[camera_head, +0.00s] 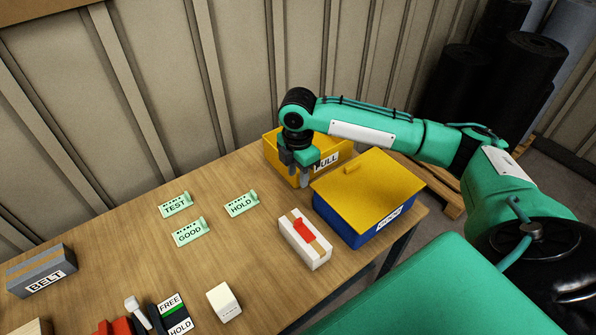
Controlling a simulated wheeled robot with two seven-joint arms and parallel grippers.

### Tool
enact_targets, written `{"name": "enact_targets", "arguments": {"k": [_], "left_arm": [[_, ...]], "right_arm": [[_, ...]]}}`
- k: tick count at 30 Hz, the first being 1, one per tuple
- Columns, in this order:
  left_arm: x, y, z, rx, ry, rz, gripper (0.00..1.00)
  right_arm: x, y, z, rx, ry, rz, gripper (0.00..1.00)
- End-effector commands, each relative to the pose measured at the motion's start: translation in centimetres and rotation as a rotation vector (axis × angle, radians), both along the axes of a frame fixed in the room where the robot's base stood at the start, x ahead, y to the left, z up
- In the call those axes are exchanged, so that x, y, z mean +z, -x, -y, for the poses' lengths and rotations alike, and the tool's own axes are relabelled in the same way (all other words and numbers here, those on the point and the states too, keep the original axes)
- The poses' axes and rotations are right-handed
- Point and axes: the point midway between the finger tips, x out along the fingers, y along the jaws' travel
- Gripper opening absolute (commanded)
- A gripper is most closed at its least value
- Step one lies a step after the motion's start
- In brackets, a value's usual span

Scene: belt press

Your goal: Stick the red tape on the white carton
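The white carton (294,247) stands on the table's right part, with a tan strip along its top. A small red piece (304,229), which looks like the red tape, lies on the carton's top, across the strip. Whether it lies fully flat cannot be told. My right gripper (296,176) hangs fingers down, behind the carton and in front of the yellow bin. Its fingers are apart with nothing visible between them. My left gripper is out of view.
An open yellow bin (338,161) stands at the back, and a blue box with a yellow lid (368,190) beside the carton. Green tags TEST (175,204), HOLD (242,203) and GOOD (191,232) lie mid-table. A white block (223,302) and grey BELT box (41,271) stand nearer.

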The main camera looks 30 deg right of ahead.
Motion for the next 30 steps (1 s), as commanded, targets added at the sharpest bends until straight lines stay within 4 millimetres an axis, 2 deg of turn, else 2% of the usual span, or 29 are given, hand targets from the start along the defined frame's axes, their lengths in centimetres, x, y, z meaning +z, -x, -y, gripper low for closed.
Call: {"name": "enact_targets", "arguments": {"k": [5,16,30], "left_arm": [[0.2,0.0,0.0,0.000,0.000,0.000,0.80],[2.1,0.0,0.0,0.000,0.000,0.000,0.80],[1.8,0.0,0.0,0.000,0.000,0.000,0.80]], "right_arm": [[0.1,-0.1,0.0,0.000,0.000,0.000,0.35],[1.8,-2.1,-0.2,0.000,0.000,0.000,0.35],[3.0,-4.0,-0.3,0.000,0.000,0.000,0.35]]}}
